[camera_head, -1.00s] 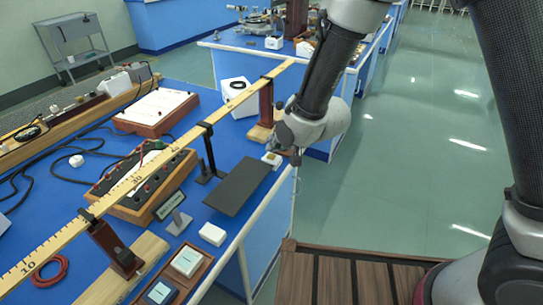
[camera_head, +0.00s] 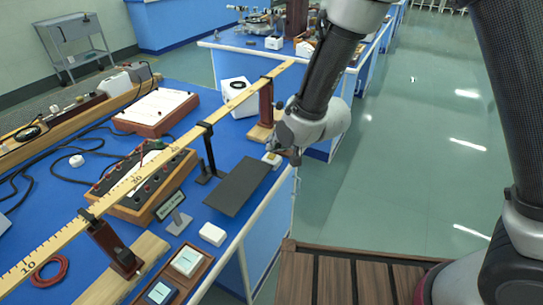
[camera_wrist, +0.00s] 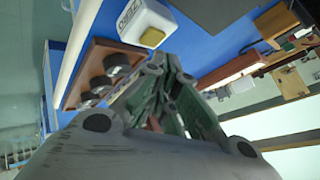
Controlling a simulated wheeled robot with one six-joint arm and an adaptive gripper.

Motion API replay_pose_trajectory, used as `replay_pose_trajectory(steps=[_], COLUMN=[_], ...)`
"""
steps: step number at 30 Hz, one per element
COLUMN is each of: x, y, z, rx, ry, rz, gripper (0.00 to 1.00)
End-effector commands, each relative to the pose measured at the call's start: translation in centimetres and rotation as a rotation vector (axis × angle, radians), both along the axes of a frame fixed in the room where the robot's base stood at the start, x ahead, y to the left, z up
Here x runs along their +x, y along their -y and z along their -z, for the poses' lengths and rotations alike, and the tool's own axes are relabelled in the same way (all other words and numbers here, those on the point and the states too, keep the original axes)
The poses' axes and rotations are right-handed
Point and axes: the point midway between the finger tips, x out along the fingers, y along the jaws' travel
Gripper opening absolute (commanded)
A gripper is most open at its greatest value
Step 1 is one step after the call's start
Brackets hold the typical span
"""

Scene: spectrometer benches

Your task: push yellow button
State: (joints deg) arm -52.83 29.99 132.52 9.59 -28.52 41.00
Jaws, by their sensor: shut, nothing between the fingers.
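The yellow button (camera_wrist: 152,38) sits on a small white box (camera_wrist: 142,17) with dark lettering in the wrist view. In the head view the white box (camera_head: 268,162) is small, at the right edge of the blue bench, with the yellow button (camera_head: 272,155) partly seen. My gripper (camera_wrist: 166,68) is shut and empty, its fingertips just below the button in the wrist picture. In the head view my gripper (camera_head: 293,153) is just right of the box. A gap or touch cannot be told.
A dark flat slab (camera_head: 236,187) lies in front of the box. A long yellow ruler (camera_head: 170,153) on stands (camera_head: 210,155) crosses the bench. A wooden block with dark knobs (camera_wrist: 98,70) shows in the wrist view. Open floor (camera_head: 420,150) lies to the right.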

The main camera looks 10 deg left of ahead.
Motion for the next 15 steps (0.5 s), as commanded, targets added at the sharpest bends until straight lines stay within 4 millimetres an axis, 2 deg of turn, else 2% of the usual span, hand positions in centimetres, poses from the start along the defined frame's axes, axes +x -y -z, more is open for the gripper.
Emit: replay_pose_trajectory(steps=[7, 15], x=[-0.02, -0.02], y=[0.01, 0.01], z=[0.77, 0.78], rx=[-0.001, 0.000], ry=[-0.001, 0.000], rz=[0.000, 0.000], gripper=[0.00, 0.00])
